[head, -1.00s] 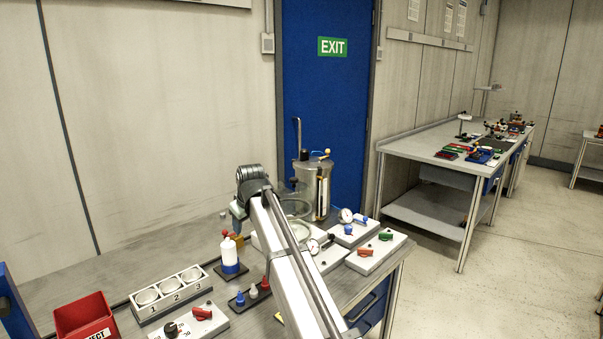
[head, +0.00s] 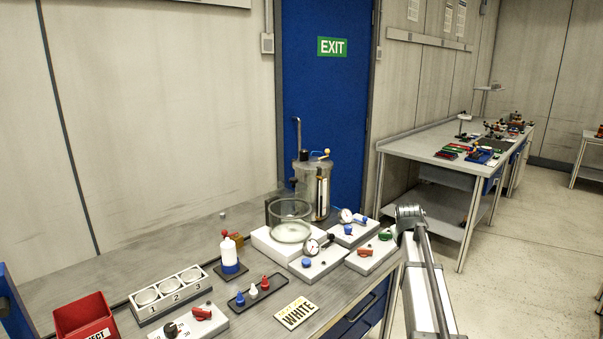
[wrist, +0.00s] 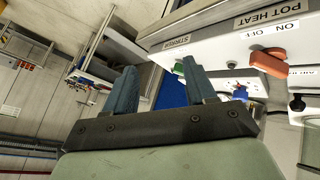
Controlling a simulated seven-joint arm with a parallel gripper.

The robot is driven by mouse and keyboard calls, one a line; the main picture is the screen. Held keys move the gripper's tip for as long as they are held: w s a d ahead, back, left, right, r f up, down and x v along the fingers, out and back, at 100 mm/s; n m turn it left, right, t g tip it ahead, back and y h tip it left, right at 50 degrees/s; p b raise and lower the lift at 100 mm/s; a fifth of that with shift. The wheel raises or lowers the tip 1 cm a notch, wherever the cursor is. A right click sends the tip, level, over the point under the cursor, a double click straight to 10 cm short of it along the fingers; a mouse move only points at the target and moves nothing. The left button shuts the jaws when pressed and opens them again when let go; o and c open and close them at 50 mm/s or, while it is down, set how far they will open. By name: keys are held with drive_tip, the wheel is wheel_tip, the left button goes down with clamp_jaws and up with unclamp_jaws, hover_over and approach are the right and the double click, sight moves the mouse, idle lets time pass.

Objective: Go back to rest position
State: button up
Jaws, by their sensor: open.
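My gripper (wrist: 157,82) shows in the wrist view with its two dark fingers apart and nothing between them. It is in the air beside the bench, near a white control box (wrist: 225,38) labelled POT HEAT and STIRRER. A red knob (wrist: 267,62) on that box shows to the right of the fingers. In the head view my arm stands off the bench's right edge, and my gripper cannot be made out there.
Open floor (head: 500,260) lies right of the bench.

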drive_tip(key=s+d+f+g+h, duration=0.1)
drive_tip(key=s+f, duration=0.2)
drive_tip(key=f, duration=0.6)
drive_tip(key=s+d+f+n+g, duration=0.1)
drive_tip(key=s+f, duration=0.1)
drive_tip(key=f, duration=0.7)
drive_tip(key=s+d+f+g+h, duration=0.1)
drive_tip(key=s+f+g, duration=0.15)
drive_tip(key=f, duration=0.75)
drive_tip(key=s+a+f+g+y, duration=0.1)
drive_tip(key=s+a+f, duration=0.3)
drive_tip(key=s+f, duration=0.4)
drive_tip(key=s+a+f+g+y, duration=0.15)
drive_tip(key=s+a+f, duration=0.25)
drive_tip(key=s+f, duration=0.45)
drive_tip(key=s+a+f+m+g+y, duration=0.1)
drive_tip(key=s+a+f+g, duration=0.1)
drive_tip(key=s, duration=1.1)
drive_tip(key=s+a+f+m+g+y, duration=0.1)
drive_tip(key=s+a+f, duration=0.3)
drive_tip(key=s, duration=0.9)
drive_tip(key=s+a+f+m+g+y, duration=0.1)
drive_tip(key=s+a+f+g, duration=0.2)
drive_tip(key=s+a, duration=0.4)
drive_tip(key=s+g, duration=0.1)
drive_tip(key=s, duration=0.5)
drive_tip(key=shift+s+f+m, duration=0.3)
drive_tip(key=shift+s+m, duration=0.05)
drive_tip(key=shift+m, duration=0.05)
